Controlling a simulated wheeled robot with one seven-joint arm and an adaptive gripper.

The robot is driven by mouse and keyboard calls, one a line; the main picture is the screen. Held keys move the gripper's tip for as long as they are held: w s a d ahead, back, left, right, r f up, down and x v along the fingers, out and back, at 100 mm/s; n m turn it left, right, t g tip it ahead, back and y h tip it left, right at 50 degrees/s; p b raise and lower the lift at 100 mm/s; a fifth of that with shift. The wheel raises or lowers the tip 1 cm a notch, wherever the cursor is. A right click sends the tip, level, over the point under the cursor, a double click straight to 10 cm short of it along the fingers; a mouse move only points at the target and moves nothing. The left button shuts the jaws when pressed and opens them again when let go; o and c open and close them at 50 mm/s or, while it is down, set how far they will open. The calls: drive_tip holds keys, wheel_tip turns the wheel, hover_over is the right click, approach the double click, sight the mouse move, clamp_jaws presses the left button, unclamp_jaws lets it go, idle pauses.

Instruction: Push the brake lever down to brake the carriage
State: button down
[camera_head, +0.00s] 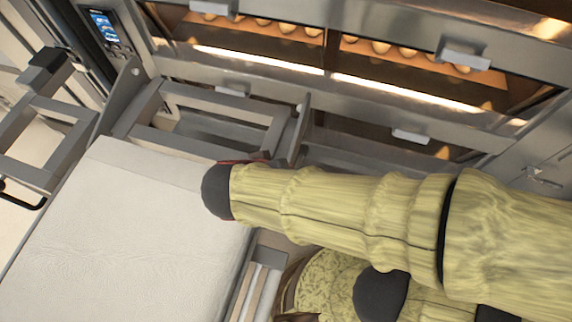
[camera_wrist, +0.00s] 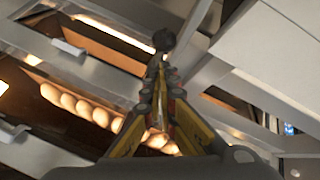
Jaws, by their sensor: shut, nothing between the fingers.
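In the wrist view, a round black knob (camera_wrist: 163,40) on a thin stem, which looks like the brake lever, shows just beyond the tips of my gripper (camera_wrist: 161,80). The fingers are closed together with nothing held between them. I cannot tell whether the tips touch the stem. The carriage has a pale cloth-like belt (camera_head: 110,225) and a grey metal frame (camera_head: 215,100). In the head view my sleeved arm reaches across to the frame's right side. It hides the lever and most of the gripper; a small reddish part shows there.
Deck ovens (camera_head: 400,85) with lit chambers and several round loaves stand behind the carriage, with handles jutting out. A control screen (camera_head: 104,26) is at the upper left. The frame's side plate (camera_head: 299,132) rises close to my arm.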

drive_tip(key=shift+s+a+f+b, duration=0.25)
drive_tip(key=shift+s+f+b, duration=0.45)
drive_tip(key=shift+f+b, duration=0.3)
